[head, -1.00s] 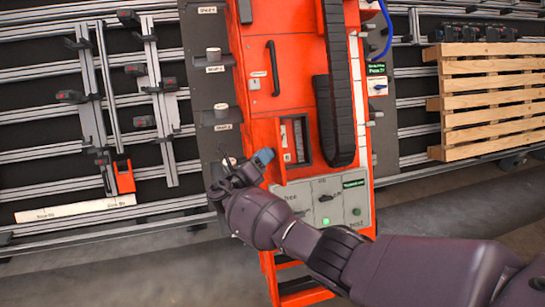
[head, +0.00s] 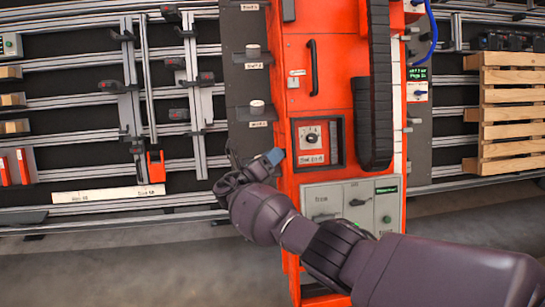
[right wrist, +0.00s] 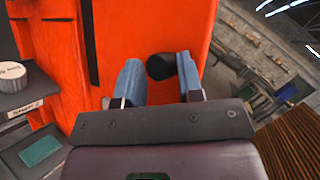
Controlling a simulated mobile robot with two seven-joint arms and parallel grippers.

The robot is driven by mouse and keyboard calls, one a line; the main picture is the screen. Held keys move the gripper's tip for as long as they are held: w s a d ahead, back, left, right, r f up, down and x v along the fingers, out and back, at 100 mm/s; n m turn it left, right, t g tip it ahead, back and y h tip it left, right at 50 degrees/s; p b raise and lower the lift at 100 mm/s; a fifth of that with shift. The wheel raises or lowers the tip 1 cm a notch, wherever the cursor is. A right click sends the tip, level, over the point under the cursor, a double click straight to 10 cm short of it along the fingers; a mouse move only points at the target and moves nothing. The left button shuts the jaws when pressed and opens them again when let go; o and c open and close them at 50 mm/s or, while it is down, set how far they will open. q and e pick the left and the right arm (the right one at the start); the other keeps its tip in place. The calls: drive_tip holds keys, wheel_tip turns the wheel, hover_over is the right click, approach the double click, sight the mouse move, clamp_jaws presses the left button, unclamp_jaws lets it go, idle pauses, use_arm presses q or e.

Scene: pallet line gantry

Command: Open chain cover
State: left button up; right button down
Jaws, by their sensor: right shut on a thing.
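The orange chain cover stands swung out to the left of a recess (head: 318,143) in the orange column; in the head view it is nearly edge-on. Its broad orange face (right wrist: 135,35) fills much of the right wrist view, with a black knob (right wrist: 160,66) on it. My right gripper (head: 268,160) is at the cover, left of the recess. Its blue fingers (right wrist: 160,80) stand on either side of the knob and are shut on it. The recess shows a dial plate with a label. My left gripper is not in view.
A grey control panel (head: 350,207) with a switch and green button sits below the recess. A dark cable chain (head: 374,120) runs down the column's right side. Knobs on a grey post (head: 250,75) stand to the left. A wooden pallet (head: 505,110) is at right.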

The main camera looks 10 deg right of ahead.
drive_tip(key=shift+w+d+r, duration=0.15)
drive_tip(key=shift+w+d, duration=0.1)
drive_tip(key=shift+d, duration=0.15)
drive_tip(key=c, duration=1)
unclamp_jaws()
drive_tip(key=shift+w, duration=0.1)
drive_tip(key=shift+c, duration=0.2)
drive_tip(key=shift+o, duration=0.9)
drive_tip(key=shift+w+d+f, duration=0.15)
drive_tip(key=shift+w+f, duration=0.05)
drive_tip(key=shift+f, duration=0.05)
drive_tip(key=shift+s+f, duration=0.1)
drive_tip(key=shift+s, duration=0.05)
